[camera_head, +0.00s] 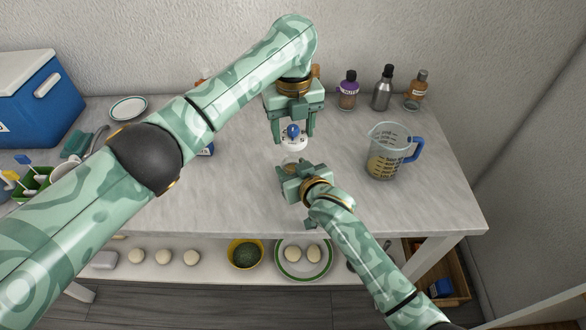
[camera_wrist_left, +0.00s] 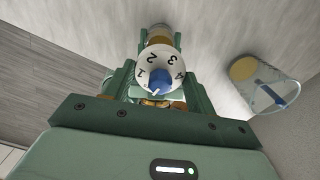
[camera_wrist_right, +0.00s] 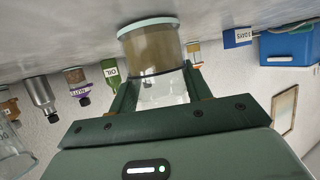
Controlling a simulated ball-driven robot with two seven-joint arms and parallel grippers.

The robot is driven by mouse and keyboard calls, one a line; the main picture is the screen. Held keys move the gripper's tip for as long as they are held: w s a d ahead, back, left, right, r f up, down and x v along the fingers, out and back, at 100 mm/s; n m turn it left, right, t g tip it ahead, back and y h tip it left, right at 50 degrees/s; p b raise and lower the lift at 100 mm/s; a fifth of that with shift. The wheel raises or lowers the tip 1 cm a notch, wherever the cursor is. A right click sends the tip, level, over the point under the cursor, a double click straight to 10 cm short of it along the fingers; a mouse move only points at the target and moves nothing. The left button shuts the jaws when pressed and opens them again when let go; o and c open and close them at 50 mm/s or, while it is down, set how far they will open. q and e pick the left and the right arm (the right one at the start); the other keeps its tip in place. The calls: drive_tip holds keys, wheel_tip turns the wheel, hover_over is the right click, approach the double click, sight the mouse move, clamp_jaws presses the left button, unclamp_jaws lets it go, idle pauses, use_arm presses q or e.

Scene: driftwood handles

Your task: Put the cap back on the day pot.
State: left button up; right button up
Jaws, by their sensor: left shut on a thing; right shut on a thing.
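The cap (camera_head: 294,143) is a white numbered dial with a blue knob. My left gripper (camera_head: 293,136) is shut on it. The left wrist view shows the cap (camera_wrist_left: 152,60) between the fingers, numbers facing that camera. The day pot (camera_wrist_right: 150,50) is a clear jar with tan contents, seen in the right wrist view. My right gripper (camera_wrist_right: 162,88) is shut on its clear upper part. In the head view the pot is mostly hidden by my right gripper (camera_head: 292,168); the cap appears just beyond it, apart from it. The exact height gap is unclear.
A measuring jug (camera_head: 385,160) with a blue handle stands to the right. Several bottles (camera_head: 383,88) line the back. A blue cooler (camera_head: 38,98), a plate (camera_head: 128,109) and a green caddy (camera_head: 32,183) are left. The worktop's front right is clear.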

use_arm(q)
drive_tip(key=shift+f, duration=2.3)
drive_tip(key=shift+f, duration=0.1)
drive_tip(key=shift+f, duration=0.8)
drive_tip(key=shift+f, duration=0.65)
drive_tip(key=o, duration=1)
use_arm(e)
clamp_jaws()
